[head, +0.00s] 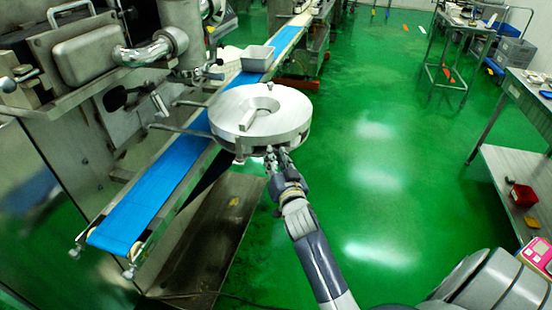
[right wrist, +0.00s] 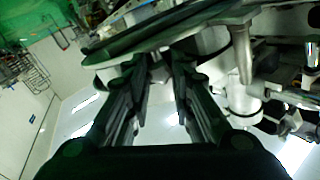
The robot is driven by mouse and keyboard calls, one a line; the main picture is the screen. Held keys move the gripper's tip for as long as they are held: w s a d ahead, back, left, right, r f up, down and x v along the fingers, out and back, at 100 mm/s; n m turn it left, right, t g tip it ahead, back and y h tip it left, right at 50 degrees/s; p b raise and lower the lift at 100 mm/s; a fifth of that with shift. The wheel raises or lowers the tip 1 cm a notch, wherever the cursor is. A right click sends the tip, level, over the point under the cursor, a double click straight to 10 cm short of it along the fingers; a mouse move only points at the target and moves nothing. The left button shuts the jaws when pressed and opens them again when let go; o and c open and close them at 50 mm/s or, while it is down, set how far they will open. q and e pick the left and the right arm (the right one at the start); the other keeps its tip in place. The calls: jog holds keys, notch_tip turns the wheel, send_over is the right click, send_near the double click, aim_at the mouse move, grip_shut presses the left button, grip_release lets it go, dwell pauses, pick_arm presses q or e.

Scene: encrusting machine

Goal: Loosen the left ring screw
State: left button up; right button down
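A round pale metal disc (head: 285,119) with a central recess stands beside the blue belt in the head view. Its underside rim shows at the top of the right wrist view (right wrist: 135,42). Small metal fittings (head: 240,158) sit under its near rim; I cannot tell which is the left ring screw. My right gripper (head: 276,156) is right under the near rim, pointing at it. Its two dark fingers (right wrist: 161,75) stand apart in the right wrist view. A small grey part shows between the tips; whether they touch it is unclear. My left gripper is not in view.
The blue conveyor belt (head: 152,193) runs left of the disc, with a grey tray (head: 257,58) on it. The steel machine (head: 85,55) stands at the left. Green floor (head: 390,150) is open to the right, with a work table (head: 515,170) at the far right.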

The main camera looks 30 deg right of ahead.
dwell(0.3)
jog(key=shift+r+n+p, duration=0.1)
jog(key=shift+n+p, duration=3.65)
jog(key=shift+n, duration=14.15)
jog(key=c, duration=1.4)
grip_release()
jog(key=shift+d, duration=0.1)
